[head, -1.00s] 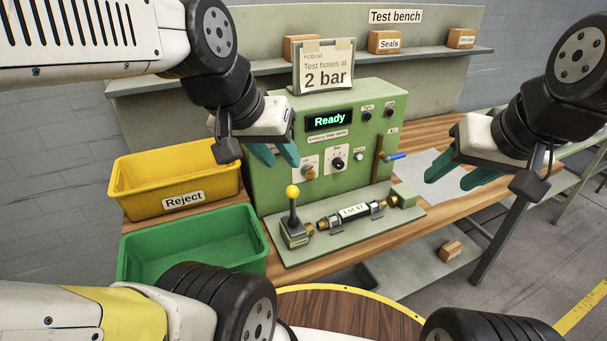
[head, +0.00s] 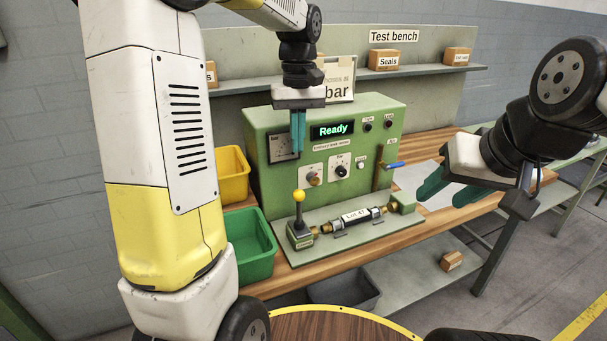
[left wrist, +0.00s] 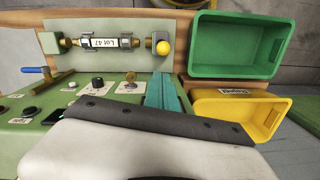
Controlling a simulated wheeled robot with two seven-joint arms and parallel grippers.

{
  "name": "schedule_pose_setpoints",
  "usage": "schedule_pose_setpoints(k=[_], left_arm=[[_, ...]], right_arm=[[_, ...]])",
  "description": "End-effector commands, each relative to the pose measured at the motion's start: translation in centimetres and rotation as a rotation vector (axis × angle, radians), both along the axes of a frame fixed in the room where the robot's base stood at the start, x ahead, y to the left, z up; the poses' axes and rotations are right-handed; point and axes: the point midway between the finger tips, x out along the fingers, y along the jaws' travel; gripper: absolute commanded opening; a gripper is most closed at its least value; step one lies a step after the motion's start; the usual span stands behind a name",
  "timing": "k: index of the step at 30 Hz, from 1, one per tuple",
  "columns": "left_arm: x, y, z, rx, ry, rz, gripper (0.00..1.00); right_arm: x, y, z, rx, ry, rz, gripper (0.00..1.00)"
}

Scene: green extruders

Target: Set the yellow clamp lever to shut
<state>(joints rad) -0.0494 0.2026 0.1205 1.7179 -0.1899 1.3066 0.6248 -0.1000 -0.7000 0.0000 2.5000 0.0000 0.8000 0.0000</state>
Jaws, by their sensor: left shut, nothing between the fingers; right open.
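The clamp lever is a dark upright handle with a yellow ball knob (head: 299,195), standing on a small labelled base at the left end of the green machine's front plate (head: 345,235). The knob also shows in the left wrist view (left wrist: 163,47). My right gripper (head: 436,195) is open and empty, right of the machine.
The green test machine (head: 385,110) shows "Ready" and has a blue-handled valve (head: 394,165). A yellow Reject bin (head: 233,175) and a green bin (head: 252,245) stand at the left. A shelf (head: 430,75) with boxes is behind. A grey bin (head: 343,290) sits below.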

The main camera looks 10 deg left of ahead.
Motion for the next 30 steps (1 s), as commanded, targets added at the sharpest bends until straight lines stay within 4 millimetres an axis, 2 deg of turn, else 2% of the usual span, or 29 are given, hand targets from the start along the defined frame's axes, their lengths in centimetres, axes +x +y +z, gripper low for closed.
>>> schedule_pose_setpoints(k=[7,15,21,30], left_arm=[[0.3,0.0,-2.0,0.006,0.016,0.013,0.0],[-0.1,0.1,-7.0,0.005,0.017,0.012,0.0],[-0.2,0.1,-9.5,0.004,0.014,0.012,0.0],[-0.2,0.1,-10.3,0.004,0.012,0.012,0.0]], right_arm=[[0.0,0.0,0.0,0.0,0.0,0.0,0.48],[0.0,0.0,0.0,0.0,0.0,0.0,0.48],[0.0,0.0,0.0,0.0,0.0,0.0,0.48],[0.0,0.0,0.0,0.0,0.0,0.0,0.48]])
